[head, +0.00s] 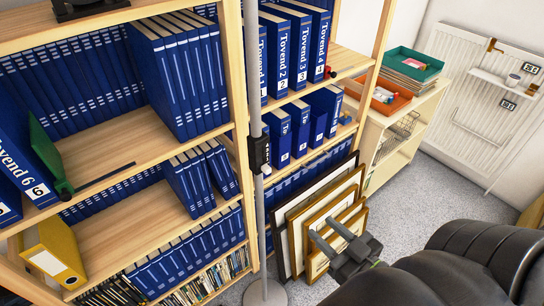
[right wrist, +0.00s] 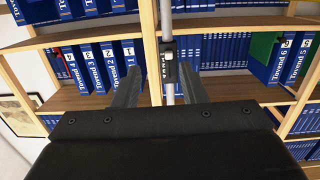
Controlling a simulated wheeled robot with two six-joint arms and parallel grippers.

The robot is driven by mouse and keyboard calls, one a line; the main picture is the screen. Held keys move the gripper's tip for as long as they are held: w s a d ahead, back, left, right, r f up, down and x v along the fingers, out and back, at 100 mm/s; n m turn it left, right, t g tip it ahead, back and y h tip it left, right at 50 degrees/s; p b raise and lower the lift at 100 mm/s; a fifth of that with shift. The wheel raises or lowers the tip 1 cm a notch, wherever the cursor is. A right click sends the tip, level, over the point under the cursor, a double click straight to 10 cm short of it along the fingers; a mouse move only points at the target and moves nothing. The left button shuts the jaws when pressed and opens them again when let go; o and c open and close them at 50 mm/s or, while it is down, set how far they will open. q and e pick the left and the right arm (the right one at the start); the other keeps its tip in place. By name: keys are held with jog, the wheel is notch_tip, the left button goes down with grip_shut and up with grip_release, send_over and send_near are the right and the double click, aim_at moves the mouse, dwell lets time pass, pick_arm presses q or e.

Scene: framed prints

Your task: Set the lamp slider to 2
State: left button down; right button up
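A thin grey floor-lamp pole (head: 252,75) stands upright in front of the bookshelves on a round base (head: 265,293). A small black slider box (head: 259,154) sits on the pole at about mid-shelf height. Its markings are too small to read. My right gripper (head: 323,231) is open and empty, low and to the right of the pole, in front of the framed prints. In the right wrist view, the slider (right wrist: 168,62) and pole appear between my two spread fingers (right wrist: 163,75), farther off and not touched. My left gripper is not in view.
Several framed prints (head: 312,212) lean against the shelf's right end. Wooden shelves (head: 110,145) hold blue binders (head: 180,75). A low cabinet with an orange tray (head: 388,98) and a green tray (head: 412,63) stands right. Grey floor (head: 420,185) is open before the radiator (head: 480,90).

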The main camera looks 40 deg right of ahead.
notch_tip(320, 180, up, 4)
jog(key=a, duration=0.1)
jog(key=b, duration=0.5)
send_near(269, 172)
jog(key=shift+t, duration=0.4)
jog(key=w, duration=0.2)
jog(key=w+p, duration=0.1)
jog(key=w, duration=0.5)
jog(key=shift+w+a+f, duration=0.15)
jog(key=shift+w+f, duration=0.1)
jog(key=shift+f, duration=0.05)
grip_shut()
